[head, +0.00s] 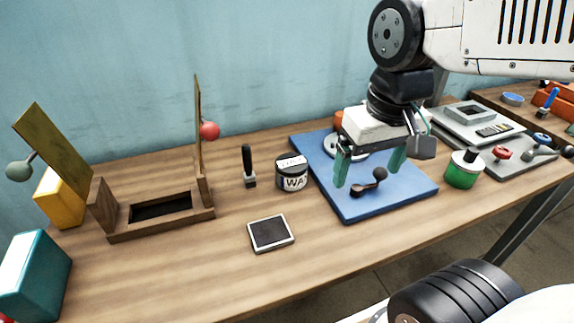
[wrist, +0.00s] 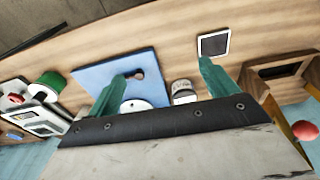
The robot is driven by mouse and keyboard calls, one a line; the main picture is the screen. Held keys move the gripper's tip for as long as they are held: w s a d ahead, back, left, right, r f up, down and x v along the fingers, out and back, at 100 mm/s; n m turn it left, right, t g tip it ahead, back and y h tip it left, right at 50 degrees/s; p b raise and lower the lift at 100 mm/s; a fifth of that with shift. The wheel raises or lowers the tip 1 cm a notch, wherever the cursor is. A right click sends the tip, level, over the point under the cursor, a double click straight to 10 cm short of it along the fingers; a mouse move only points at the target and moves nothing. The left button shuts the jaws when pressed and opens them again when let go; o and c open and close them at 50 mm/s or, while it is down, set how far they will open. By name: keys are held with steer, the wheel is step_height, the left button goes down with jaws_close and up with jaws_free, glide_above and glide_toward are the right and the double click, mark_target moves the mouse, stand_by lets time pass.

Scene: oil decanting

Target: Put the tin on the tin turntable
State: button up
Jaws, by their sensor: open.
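A green can with a white top (head: 463,169), which may be the tin, stands upright right of the blue board; it also shows in the wrist view (wrist: 48,84). A smaller dark pot with a white "WAX" label (head: 292,176) stands left of the board. A pale round disc (head: 336,150), possibly the turntable, lies on the blue board (head: 365,207), partly hidden by my gripper; it shows in the wrist view too (wrist: 137,103). My gripper (head: 369,168) is open and empty above the board, with teal fingers apart, near a dark-knobbed handle (head: 372,184).
A dark square pad with a pale rim (head: 271,233) lies in front of the wax pot. A small upright dark-handled tool (head: 248,167) and a wooden frame (head: 160,219) stand left. A grey device (head: 468,122) and a red knob (head: 502,153) are right. The front middle table is clear.

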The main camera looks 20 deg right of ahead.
steer(key=w+f, duration=0.3)
steer(key=w, duration=0.9)
steer(key=m, duration=0.2)
glide_above(292, 162)
steer(key=s, duration=0.1)
step_height(292, 162, down, 10)
steer(key=shift+r, duration=0.15)
steer(key=f, duration=0.2)
steer(key=w+f, duration=0.1)
steer(key=f, duration=0.5)
steer(key=shift+w, duration=0.15)
steer(key=c, duration=0.9)
steer(key=shift+r, duration=0.1)
steer(key=shift+c, duration=0.8)
steer(key=shift+r, duration=0.1)
